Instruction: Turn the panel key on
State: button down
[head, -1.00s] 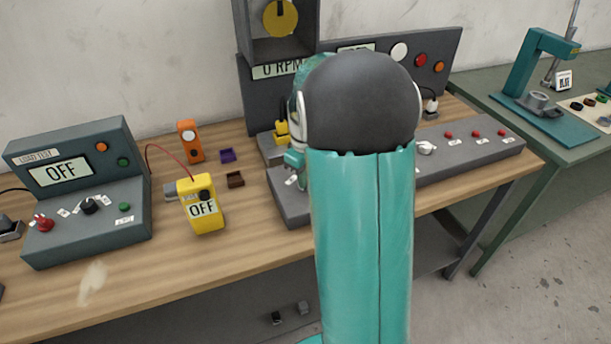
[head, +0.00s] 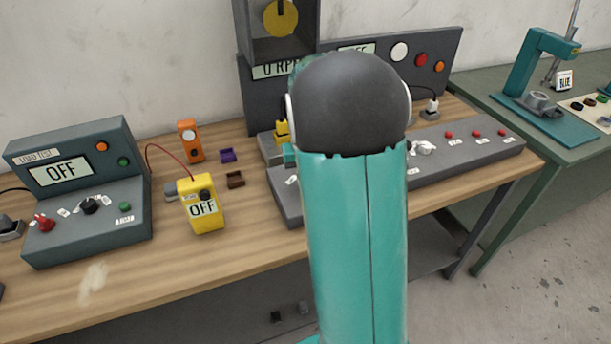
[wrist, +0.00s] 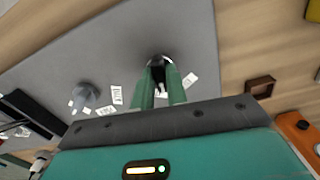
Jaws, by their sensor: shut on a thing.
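The grey panel console (head: 468,154) lies on the wooden bench, partly behind my teal arm. In the wrist view the panel (wrist: 70,50) fills the upper left. The panel key (wrist: 158,62) shows as a dark piece in a round silver collar. My gripper (wrist: 160,78) has its two green fingers on either side of the key, shut on it. In the head view my arm hides the key and the gripper. The upright panel (head: 436,85) behind has a display that reads OFF, partly covered by my arm.
A pale knob (head: 423,148) and several red buttons sit right of my arm. To the left are a yellow meter (head: 201,204) reading OFF, an orange device (head: 190,141), small purple (head: 228,156) and brown (head: 235,180) trays, and a load-test box (head: 80,190).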

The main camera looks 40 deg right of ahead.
jog(key=shift+w+m, duration=0.1)
jog(key=shift+m, duration=2.1)
jog(key=c, duration=1.4)
grip_release()
jog(key=shift+r, duration=0.1)
notch_tip(320, 180, up, 14)
